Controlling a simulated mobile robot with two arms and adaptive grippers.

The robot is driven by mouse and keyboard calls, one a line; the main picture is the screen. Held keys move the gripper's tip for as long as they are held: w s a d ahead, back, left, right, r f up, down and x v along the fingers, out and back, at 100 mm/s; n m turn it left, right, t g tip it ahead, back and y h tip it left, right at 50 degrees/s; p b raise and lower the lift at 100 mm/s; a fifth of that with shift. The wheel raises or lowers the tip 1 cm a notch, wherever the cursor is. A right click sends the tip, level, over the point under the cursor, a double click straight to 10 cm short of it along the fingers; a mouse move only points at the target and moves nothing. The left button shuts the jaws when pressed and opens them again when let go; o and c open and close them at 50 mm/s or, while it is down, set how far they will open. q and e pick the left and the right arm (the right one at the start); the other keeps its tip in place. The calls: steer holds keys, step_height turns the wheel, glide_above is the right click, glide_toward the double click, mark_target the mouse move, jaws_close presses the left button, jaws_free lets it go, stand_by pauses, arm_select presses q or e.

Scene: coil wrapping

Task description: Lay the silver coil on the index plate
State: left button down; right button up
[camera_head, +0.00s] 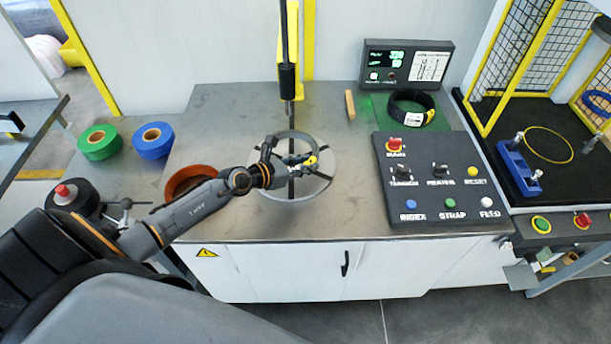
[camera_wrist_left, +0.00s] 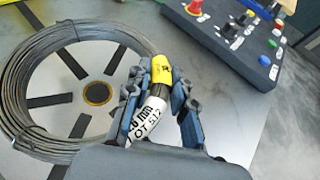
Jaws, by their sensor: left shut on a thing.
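The silver coil (camera_wrist_left: 20,78) is a ring of many grey wire turns. In the left wrist view it surrounds the middle of the index plate (camera_wrist_left: 88,68), a pale round disc with dark radial slots and a brown hub. The index plate (camera_head: 316,186) also shows in the head view, partly hidden by my arm. My left gripper (camera_head: 308,162), also in the left wrist view (camera_wrist_left: 155,105), is shut on the coil at its yellow band and white printed label. I cannot tell whether the coil touches the plate. My right gripper is not in view.
A button panel (camera_head: 440,185) stands right of the plate, with a black coil (camera_head: 411,107) and a wooden block (camera_head: 350,105) behind. A dark vertical rod (camera_head: 287,75) hangs behind the plate.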

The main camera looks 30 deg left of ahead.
mark_target(305, 177)
arm_select(q)
steer(key=shift+w+f, duration=0.1)
steer(key=shift+w, duration=0.2)
steer(key=f, duration=0.1)
steer(key=f+b, duration=0.2)
steer(key=shift+w+a, duration=0.15)
steer(key=shift+w, duration=0.1)
steer(key=shift+f, duration=0.4)
steer(key=c, duration=1.1)
jaws_free()
steer(key=shift+s+f, duration=0.1)
steer(key=shift+c, duration=0.2)
